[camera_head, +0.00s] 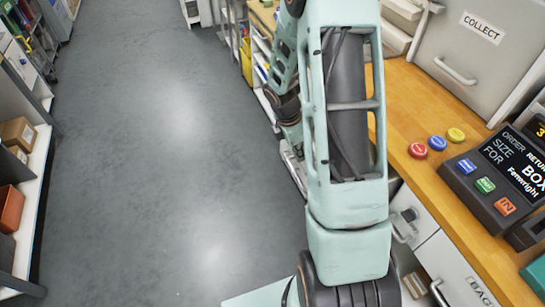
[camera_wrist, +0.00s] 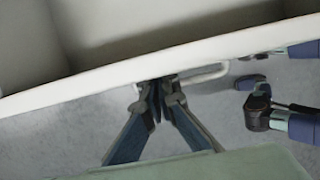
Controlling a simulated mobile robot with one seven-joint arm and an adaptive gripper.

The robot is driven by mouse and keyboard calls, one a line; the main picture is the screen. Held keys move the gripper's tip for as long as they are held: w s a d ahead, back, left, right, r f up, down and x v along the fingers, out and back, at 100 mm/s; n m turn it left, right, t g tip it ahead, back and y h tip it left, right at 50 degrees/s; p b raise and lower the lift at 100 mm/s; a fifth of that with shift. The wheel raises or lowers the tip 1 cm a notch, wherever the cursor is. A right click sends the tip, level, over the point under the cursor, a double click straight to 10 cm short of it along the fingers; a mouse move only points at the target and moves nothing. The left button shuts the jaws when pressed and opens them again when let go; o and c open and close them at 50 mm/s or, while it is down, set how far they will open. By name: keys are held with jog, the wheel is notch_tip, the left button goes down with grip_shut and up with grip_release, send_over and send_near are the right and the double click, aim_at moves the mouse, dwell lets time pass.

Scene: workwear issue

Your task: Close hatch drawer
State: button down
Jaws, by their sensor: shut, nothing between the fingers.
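In the wrist view an open drawer (camera_wrist: 130,49) fills the top, with its pale front rim slanting across the picture and part of its empty-looking inside showing. A pale bar handle (camera_wrist: 205,76) shows below the rim. My gripper (camera_wrist: 156,84) is shut and empty, its fingertips close under the rim, just left of the handle. I cannot tell whether they touch the front. A grey hatch front marked COLLECT (camera_head: 482,48) with a bar handle (camera_head: 455,70) stands above the counter. I cannot tell which unit the open drawer belongs to.
The wooden counter (camera_head: 405,105) holds red, blue and yellow buttons and a dark order panel (camera_head: 490,180). White drawers (camera_head: 450,268) sit beneath it. Shelves with boxes (camera_head: 18,132) line the left side. The grey floor (camera_head: 160,170) between is clear.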

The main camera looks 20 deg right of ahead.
jog(key=d+p, duration=0.1)
jog(key=d, duration=0.5)
jog(key=d+p, duration=0.2)
jog(key=d, duration=0.3)
jog(key=d+p, duration=0.1)
jog(key=d, duration=0.5)
jog(key=shift+w+d+p, duration=0.3)
jog(key=shift+d+r, duration=0.1)
jog(key=shift+d, duration=0.15)
jog(key=shift+d, duration=0.1)
jog(key=shift+w, duration=0.1)
jog(key=shift+a, duration=0.3)
jog(key=a, duration=0.2)
jog(key=a+r, duration=0.1)
jog(key=a, duration=0.1)
jog(key=shift+a, duration=0.1)
jog(key=v, duration=0.9)
jog(key=shift+s+a, duration=0.15)
jog(key=shift+s, duration=0.05)
